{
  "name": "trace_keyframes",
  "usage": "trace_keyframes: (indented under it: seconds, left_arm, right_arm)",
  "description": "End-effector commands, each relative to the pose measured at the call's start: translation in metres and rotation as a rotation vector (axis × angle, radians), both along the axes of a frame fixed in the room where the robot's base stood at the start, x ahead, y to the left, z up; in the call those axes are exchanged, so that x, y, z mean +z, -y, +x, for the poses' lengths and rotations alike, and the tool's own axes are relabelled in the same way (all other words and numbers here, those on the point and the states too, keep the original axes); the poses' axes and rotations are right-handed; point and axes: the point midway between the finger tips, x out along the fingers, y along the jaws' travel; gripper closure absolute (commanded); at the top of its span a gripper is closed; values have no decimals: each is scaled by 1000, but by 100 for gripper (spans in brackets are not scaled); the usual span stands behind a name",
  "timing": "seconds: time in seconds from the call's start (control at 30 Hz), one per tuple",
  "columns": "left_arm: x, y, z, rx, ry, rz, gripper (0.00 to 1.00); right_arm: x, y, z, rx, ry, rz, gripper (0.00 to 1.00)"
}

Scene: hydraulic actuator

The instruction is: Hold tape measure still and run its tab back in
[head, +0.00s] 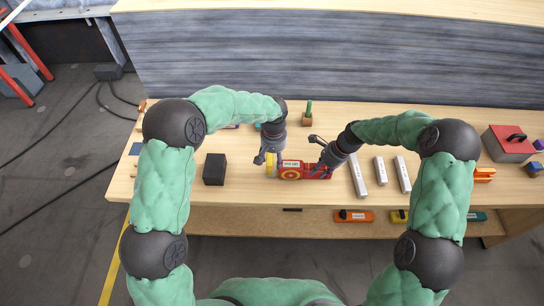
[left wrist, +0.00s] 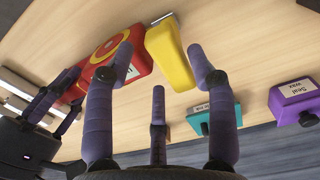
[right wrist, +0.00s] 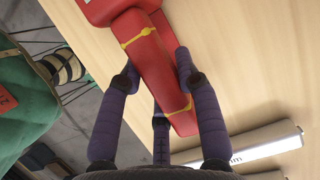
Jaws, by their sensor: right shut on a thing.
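The tape measure (head: 290,171) is a red body with a round yellow-ringed mark and a white label, lying on the bench. Its yellow tab (head: 271,163) is at its left end; in the left wrist view the tab (left wrist: 170,58) sits close beside the red body (left wrist: 112,50). My left gripper (head: 265,158) is above the tab, its fingers (left wrist: 160,52) spread on either side with visible room. My right gripper (head: 322,160) is shut on the red right-hand part, which the right wrist view shows between its fingers (right wrist: 157,70), with yellow bands on it.
A black block (head: 214,169) stands to the left. Several pale bars (head: 357,175) lie just right of the right gripper. A red toolbox (head: 508,143) is far right. Teal (left wrist: 215,118) and purple (left wrist: 293,98) labelled blocks lie near the left gripper.

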Motion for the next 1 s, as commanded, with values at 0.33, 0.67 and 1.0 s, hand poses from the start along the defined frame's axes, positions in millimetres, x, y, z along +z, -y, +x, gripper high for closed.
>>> trace_keyframes:
  seconds: [0.33, 0.67, 1.0]
  left_arm:
    - [2, -2, 1, 1, 0, 2, 40]
    - [52, -2, 1, 1, 4, 1, 40]
    - [108, -2, 1, 1, 1, 1, 40]
  right_arm:
    - [-1, 1, -1, -1, -1, 0, 100]
    - [-1, 2, -1, -1, -1, -1, 100]
    - [-1, 2, 0, -1, -1, -1, 100]
